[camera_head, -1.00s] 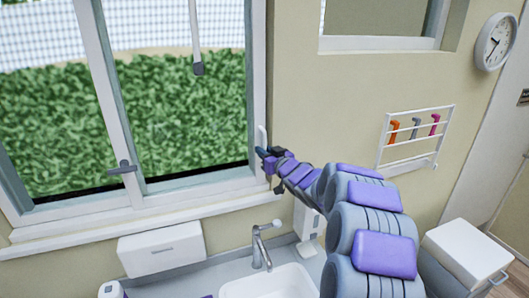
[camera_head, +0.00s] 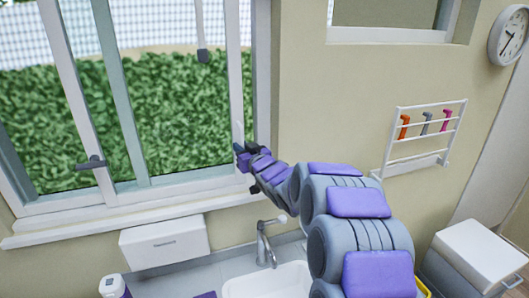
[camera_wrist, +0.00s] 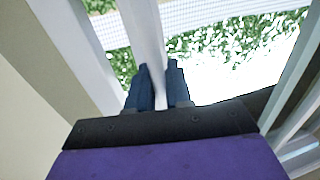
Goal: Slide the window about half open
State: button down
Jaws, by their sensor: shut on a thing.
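The window's white sliding sash (camera_head: 68,95) carries a grey latch (camera_head: 92,162) on its left stile. This stile stands left of the fixed grey-green upright (camera_head: 118,95), over the left part of the window. A narrow gap shows between the sash's right stile (camera_head: 232,60) and the right jamb (camera_head: 262,70). My gripper (camera_head: 240,152) is at the low right stile, at the white upright handle (camera_head: 238,131). In the wrist view my dark blue fingers (camera_wrist: 161,82) stand either side of a white upright bar (camera_wrist: 147,35), shut on it. Contact faces are partly hidden.
Below the sill (camera_head: 130,222) are a white dispenser box (camera_head: 163,247), a tap (camera_head: 264,242) and a sink (camera_head: 265,284). A wall rack (camera_head: 425,134), a clock (camera_head: 508,38) and a white bin (camera_head: 480,258) stand to the right. A grey rod (camera_head: 202,45) hangs before the window.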

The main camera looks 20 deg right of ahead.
aim_at(213, 145)
jog(key=a, duration=0.2)
jog(key=a+b, duration=0.1)
jog(key=a, duration=0.2)
jog(key=a+b, duration=0.1)
jog(key=a, duration=0.1)
jog(key=shift+a+f, duration=0.25)
jog(key=shift+a, duration=0.05)
jog(key=shift+d, duration=0.45)
jog(key=c, duration=1.2)
grip_release()
jog(key=shift+s+a+r, duration=0.1)
jog(key=shift+a+r, duration=0.05)
jog(key=shift+c, duration=0.2)
jog(key=shift+a, duration=0.2)
jog(key=s+d, duration=0.3)
jog(key=s, duration=1.4)
jog(key=shift+d, duration=0.2)
